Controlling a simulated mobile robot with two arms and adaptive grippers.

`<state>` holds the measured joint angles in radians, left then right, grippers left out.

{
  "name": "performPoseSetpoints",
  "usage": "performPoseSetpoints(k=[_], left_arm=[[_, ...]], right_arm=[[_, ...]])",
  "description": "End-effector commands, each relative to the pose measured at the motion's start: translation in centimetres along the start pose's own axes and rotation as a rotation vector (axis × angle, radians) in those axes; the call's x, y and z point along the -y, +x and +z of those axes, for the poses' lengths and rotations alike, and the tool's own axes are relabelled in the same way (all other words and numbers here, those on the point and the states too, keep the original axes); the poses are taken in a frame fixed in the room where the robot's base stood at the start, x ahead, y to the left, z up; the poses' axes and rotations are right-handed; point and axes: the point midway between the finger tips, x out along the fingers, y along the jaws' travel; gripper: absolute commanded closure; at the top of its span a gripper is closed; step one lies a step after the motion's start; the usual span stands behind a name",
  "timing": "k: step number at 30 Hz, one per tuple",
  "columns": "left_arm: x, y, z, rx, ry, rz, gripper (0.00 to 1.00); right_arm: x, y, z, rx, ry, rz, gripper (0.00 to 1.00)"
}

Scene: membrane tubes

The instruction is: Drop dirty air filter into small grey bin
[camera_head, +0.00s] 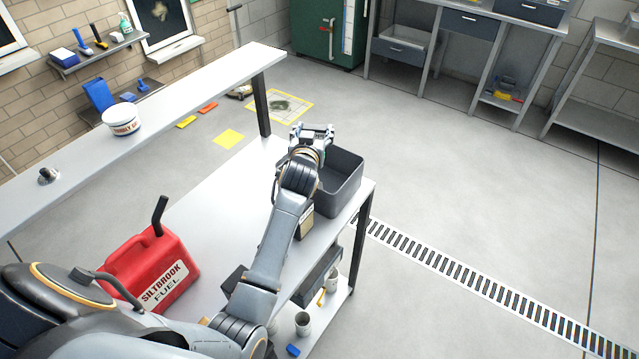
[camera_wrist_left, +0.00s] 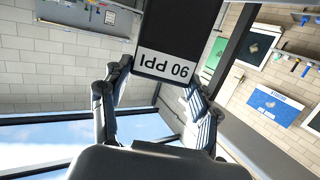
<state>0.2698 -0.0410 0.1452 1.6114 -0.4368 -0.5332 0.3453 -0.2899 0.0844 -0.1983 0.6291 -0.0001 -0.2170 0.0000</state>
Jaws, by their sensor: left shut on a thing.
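In the wrist view, a flat black panel with a white label (camera_wrist_left: 168,66), its print upside down and reading like "90 PPI", sits between the fingers of my left gripper (camera_wrist_left: 158,92). I take it to be the air filter. My left gripper (camera_head: 314,132) is shut on it. In the head view the gripper shows at the far left corner of a dark grey open bin (camera_head: 347,202), seemingly above it. The filter is not clear there, hidden by my wrist. My arm covers the bin's left side. My right gripper is not in view.
A red fuel can (camera_head: 152,268) stands on the white table (camera_head: 215,210), left of my arm. A raised shelf (camera_head: 190,88) with a white tub (camera_head: 122,118) runs behind. Containers sit on the table's lower level. The floor right of the table is open.

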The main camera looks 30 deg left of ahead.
Motion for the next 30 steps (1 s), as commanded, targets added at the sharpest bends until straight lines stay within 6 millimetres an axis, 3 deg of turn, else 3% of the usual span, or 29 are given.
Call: performPoseSetpoints(k=[3, 6, 7, 10, 15, 23, 30], left_arm=[[0.0, 0.0, -0.1, -0.001, 0.000, 0.000, 0.80], [0.0, 0.0, -0.1, -0.001, 0.000, 0.000, 0.80], [0.0, 0.0, -0.1, -0.001, 0.000, 0.000, 0.35], [0.0, 0.0, -0.1, -0.001, 0.000, 0.000, 0.14], [0.0, 0.0, -0.1, -0.001, 0.000, 0.000, 0.12], [0.0, -0.4, 0.0, 0.000, 0.000, 0.000, 0.12], [0.0, -4.1, 0.1, 0.000, -0.002, 0.001, 0.12]], right_arm=[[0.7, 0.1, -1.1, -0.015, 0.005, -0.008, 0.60], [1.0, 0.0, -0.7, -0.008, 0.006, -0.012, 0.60], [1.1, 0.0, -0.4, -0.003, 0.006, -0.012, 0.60], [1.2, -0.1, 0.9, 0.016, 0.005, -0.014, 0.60], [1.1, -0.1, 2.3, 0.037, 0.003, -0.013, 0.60], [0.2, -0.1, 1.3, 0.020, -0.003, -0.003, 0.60], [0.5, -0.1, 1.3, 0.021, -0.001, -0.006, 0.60]])
